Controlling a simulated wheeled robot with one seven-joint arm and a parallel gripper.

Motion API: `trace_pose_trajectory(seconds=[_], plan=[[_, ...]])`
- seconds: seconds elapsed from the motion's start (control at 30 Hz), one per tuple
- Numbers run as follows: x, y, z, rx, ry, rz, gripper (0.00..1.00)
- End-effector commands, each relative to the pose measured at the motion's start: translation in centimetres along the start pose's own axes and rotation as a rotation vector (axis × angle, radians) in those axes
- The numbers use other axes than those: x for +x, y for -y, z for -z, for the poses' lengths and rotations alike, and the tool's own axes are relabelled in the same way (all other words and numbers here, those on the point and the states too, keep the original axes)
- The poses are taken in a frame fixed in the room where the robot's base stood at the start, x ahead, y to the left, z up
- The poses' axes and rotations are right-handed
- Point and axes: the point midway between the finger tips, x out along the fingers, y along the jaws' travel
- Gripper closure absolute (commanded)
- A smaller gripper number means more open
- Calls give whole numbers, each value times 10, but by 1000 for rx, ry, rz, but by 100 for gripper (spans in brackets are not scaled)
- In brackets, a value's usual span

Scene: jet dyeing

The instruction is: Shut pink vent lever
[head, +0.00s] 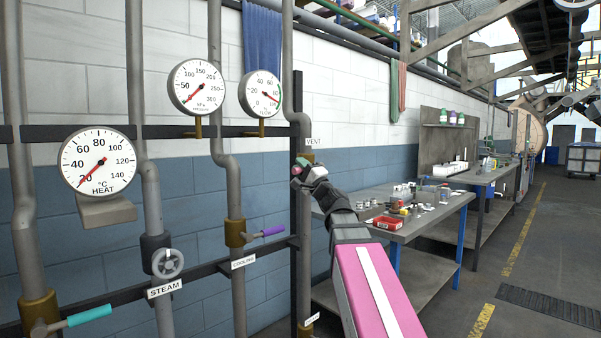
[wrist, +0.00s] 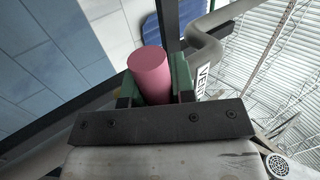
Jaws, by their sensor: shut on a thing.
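The pink vent lever (wrist: 151,75) shows in the wrist view as a round pink handle end between the two green-padded fingers of my gripper (wrist: 152,88). My gripper is shut on it. In the head view my gripper (head: 301,170) is at the vent pipe, just below the VENT label (head: 313,141), and only a small bit of pink shows there. The gripper and wrist hide most of the lever and its valve body, so I cannot tell the lever's exact angle.
Left of the vent pipe are a purple cooling lever (head: 272,231), a grey steam handwheel (head: 167,263) and a teal lever (head: 90,315). Round gauges (head: 196,86) stand above. A workbench (head: 410,228) with small items is close on the right. The floor aisle (head: 520,270) is clear.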

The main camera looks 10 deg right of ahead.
Motion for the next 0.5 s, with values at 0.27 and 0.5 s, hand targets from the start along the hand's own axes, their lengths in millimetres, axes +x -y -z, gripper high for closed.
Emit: trace_pose_trajectory(seconds=[0.27,0.5], plan=[[3,4,1,49,-31,1,100],[3,5,2,56,-36,2,100]])
